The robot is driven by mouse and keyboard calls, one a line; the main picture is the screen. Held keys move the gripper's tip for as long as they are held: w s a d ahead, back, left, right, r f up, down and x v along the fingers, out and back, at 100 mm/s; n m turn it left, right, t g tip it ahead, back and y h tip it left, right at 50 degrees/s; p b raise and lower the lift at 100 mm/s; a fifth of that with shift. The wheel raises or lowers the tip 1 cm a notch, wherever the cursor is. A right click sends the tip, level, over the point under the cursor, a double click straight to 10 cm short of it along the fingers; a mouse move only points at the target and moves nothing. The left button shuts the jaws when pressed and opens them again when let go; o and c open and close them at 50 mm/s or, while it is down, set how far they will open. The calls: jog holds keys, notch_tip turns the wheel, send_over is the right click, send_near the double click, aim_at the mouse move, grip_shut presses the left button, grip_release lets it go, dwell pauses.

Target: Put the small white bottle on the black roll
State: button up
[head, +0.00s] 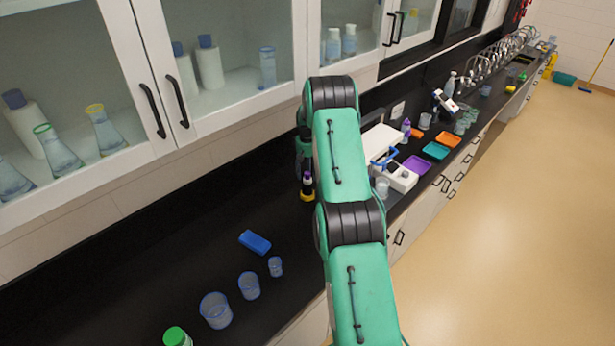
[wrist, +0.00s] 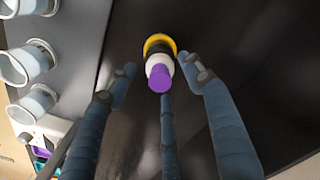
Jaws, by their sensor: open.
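The small white bottle (wrist: 160,62) has a purple cap and stands upright on the black roll (wrist: 161,47), which has a yellow rim at its base. In the head view the bottle (head: 308,182) shows just below my wrist, with the roll (head: 307,192) directly under it. My gripper (wrist: 158,68) is open, its fingers spread to the left, right and near side of the bottle. I see no finger clearly touching the bottle. In the head view my arm hides most of the gripper.
A blue box (head: 255,242) and several clear beakers (head: 216,311) stand on the black counter at the front left. A green-capped container (head: 177,337) is at the bottom edge. A white device (head: 401,177) and coloured trays (head: 417,165) lie to the right. Glass-front cabinets (head: 225,60) hang above.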

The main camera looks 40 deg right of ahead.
jog(key=shift+r, duration=0.9)
jog(key=shift+a, duration=0.1)
